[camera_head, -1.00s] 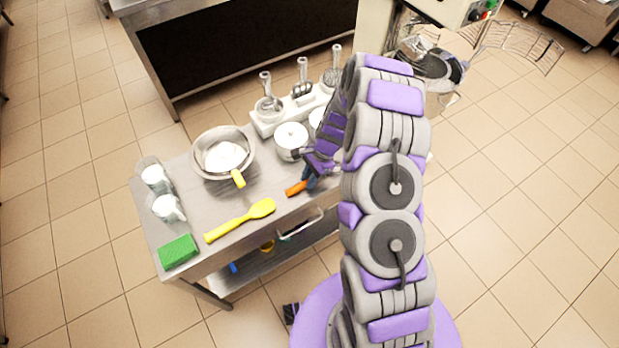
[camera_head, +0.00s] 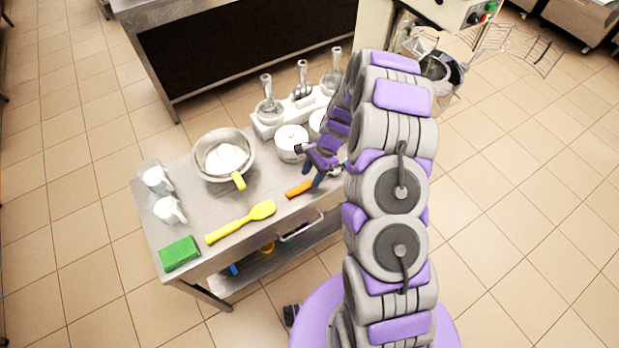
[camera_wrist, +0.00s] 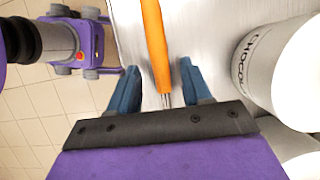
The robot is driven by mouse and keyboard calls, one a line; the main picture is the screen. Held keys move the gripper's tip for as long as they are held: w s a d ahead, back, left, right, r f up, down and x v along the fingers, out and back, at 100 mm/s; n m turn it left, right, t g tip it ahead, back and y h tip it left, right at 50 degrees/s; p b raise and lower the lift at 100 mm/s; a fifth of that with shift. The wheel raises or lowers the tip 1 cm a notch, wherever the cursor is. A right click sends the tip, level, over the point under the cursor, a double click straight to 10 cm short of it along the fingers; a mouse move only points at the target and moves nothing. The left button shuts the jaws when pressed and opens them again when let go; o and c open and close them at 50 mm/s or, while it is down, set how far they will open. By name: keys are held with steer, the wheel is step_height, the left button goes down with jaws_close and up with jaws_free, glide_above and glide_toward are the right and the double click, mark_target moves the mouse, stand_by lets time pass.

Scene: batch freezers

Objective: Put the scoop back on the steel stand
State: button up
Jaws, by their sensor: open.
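A utensil with an orange handle (camera_head: 299,188) lies on the steel table near its front right edge. In the wrist view the orange handle (camera_wrist: 154,40) meets a thin metal shaft between my fingers. Its head is hidden under my gripper, so I cannot tell if it is the scoop. My gripper (camera_head: 314,177) is open, its blue fingertips on either side of the handle, with gaps on both sides. A pale stand (camera_head: 268,128) at the table's back holds upright steel utensils, among them a scoop-like one (camera_head: 268,108).
A white tub with dark lettering (camera_wrist: 255,75) stands close to my right finger. A steel bowl (camera_head: 208,178), yellow spatula (camera_head: 240,222), green sponge (camera_head: 179,253) and white jugs (camera_head: 170,210) occupy the table's left. Bare steel shows between bowl and spatula.

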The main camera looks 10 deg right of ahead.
steer(key=p+v, duration=0.1)
steer(key=v, duration=0.8)
steer(key=s+a+r+n, duration=0.4)
steer(key=s+r, duration=0.2)
steer(key=r, duration=0.6)
steer(key=s+r+n+h, duration=0.1)
steer(key=s+r+n, duration=0.2)
steer(key=s, duration=0.6)
steer(key=s+r+n+h, duration=0.2)
steer(key=s+r+n, duration=0.2)
steer(key=s, duration=0.6)
steer(key=s+r+n+h, duration=0.1)
steer(key=s+r+n, duration=0.2)
steer(key=s, duration=0.7)
step_height(320, 180, up, 3)
steer(key=shift+s+d+f, duration=0.1)
steer(key=shift+s+d, duration=0.1)
steer(key=shift+d, duration=0.15)
steer(key=shift+f, duration=0.35)
